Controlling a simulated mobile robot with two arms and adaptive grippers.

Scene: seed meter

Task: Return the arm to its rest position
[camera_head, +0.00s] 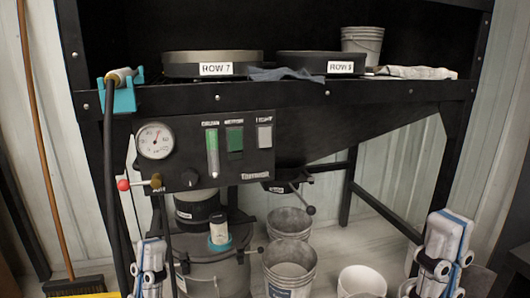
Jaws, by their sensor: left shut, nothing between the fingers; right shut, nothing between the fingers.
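My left gripper (151,250) is at the bottom left, its white and blue fingers pointing up, in front of the seed meter's lower drum (215,272). It is shut and empty. My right gripper (449,228) is at the lower right, in front of the stand's right leg (452,145). It is also shut and empty. The lower parts of both arms are cut off by the bottom edge. Neither gripper visibly holds anything; whether the left one touches the drum behind it I cannot tell.
A panel (222,150) with a gauge (155,141) and a red-tipped lever (124,185) fronts the black stand. Two grey buckets (290,270) and a white bucket (361,281) stand on the floor between my grippers. Row trays (211,57), a cloth and another bucket sit above.

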